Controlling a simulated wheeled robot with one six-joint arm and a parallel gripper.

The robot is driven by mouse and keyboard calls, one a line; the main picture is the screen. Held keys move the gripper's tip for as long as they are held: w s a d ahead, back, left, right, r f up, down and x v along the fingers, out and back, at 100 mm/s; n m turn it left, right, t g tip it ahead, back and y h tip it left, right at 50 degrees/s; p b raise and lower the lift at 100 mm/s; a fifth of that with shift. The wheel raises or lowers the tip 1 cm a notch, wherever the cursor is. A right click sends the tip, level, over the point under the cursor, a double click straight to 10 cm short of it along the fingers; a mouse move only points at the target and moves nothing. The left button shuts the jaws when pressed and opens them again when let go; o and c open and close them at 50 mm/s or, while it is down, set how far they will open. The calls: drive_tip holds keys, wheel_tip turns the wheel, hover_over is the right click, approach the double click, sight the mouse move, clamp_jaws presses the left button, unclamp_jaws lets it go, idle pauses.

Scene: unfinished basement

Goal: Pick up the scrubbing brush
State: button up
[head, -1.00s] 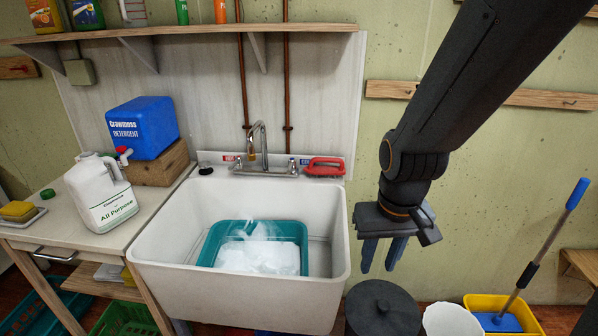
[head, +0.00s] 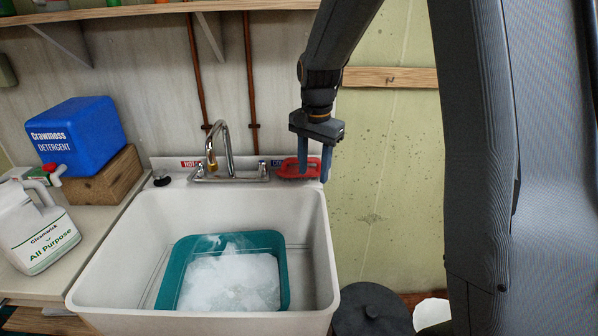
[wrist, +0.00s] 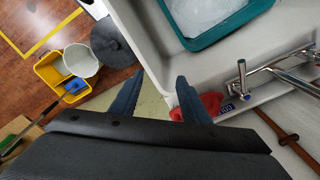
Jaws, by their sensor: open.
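The red scrubbing brush (head: 286,168) lies on the right end of the sink's back ledge, right of the faucet. My gripper (head: 314,174) is open and empty, fingers pointing down. In the head view its left finger covers part of the brush, and its right finger is past the brush's right end.
The faucet (head: 222,150) stands left of the brush. The white sink (head: 110,270) holds a teal basin (head: 180,270) of suds. A wooden shelf (head: 130,12) hangs above. A dark lidded bin (head: 372,312) stands right of the sink.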

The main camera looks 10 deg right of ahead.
sight(286, 171)
drive_tip(key=w+m, duration=0.3)
drive_tip(key=w, duration=0.2)
drive_tip(key=w+m, duration=0.4)
drive_tip(key=w, duration=0.2)
drive_tip(key=w+m, duration=0.3)
drive_tip(key=w, duration=0.3)
drive_tip(key=shift+w+a+f+m+g+b, duration=0.2)
drive_tip(key=shift+a+f+m+g+b, duration=0.1)
drive_tip(key=shift+f+b, duration=0.1)
drive_tip(key=shift+d+f+p, duration=0.2)
drive_tip(key=shift+f+p, duration=0.7)
drive_tip(key=shift+f, duration=1)
drive_tip(key=shift+d+f+p, duration=0.2)
drive_tip(key=shift+f+p, duration=0.65)
drive_tip(key=shift+f, duration=1)
drive_tip(key=shift+c, duration=0.3)
clamp_jaws()
